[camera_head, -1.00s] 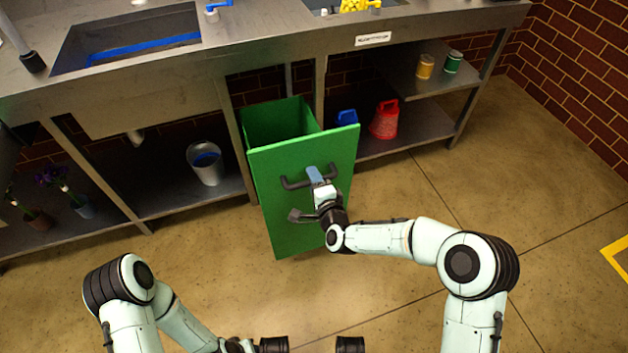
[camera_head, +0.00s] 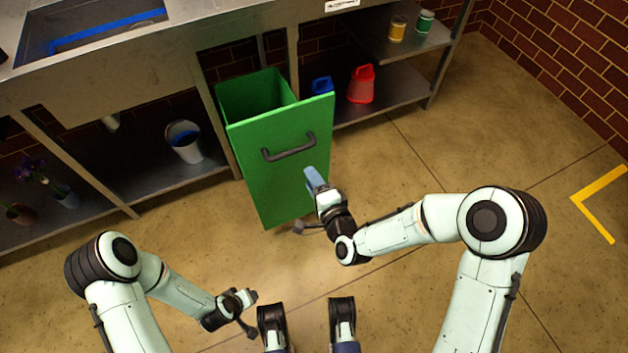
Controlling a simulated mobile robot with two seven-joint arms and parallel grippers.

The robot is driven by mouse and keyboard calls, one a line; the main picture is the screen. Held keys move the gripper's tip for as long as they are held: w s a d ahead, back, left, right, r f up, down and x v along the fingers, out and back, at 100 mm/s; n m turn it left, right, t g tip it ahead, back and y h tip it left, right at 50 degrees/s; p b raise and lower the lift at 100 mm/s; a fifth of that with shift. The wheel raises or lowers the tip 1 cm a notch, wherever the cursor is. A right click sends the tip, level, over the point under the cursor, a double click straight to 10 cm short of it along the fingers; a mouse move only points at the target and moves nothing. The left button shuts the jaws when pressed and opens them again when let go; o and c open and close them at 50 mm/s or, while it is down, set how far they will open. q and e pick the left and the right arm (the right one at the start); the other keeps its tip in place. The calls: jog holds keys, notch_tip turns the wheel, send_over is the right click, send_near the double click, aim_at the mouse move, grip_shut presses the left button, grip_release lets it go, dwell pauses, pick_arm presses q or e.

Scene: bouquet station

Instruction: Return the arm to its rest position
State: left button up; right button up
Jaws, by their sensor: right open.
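My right gripper (camera_head: 308,205) is open and empty, in front of the green drawer bin (camera_head: 285,175) and clear of its dark handle (camera_head: 289,147). One finger looks pale blue, the other dark. The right arm reaches in from the right with its elbow bent. My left gripper (camera_head: 248,313) is low in the picture, left of the middle, over the floor and away from everything. It is small and dark here, so I cannot tell its jaw state. The green bin stands pulled out from under the steel counter.
A grey bucket (camera_head: 184,142) stands on the lower shelf at left, with potted flowers (camera_head: 32,170) further left. A red container (camera_head: 361,84) and a blue one (camera_head: 322,86) stand behind the bin. Tins (camera_head: 398,28) stand on the shelf at right. The floor (camera_head: 400,165) is open.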

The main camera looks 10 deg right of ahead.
jog(key=shift+s, duration=0.15)
dwell(0.4)
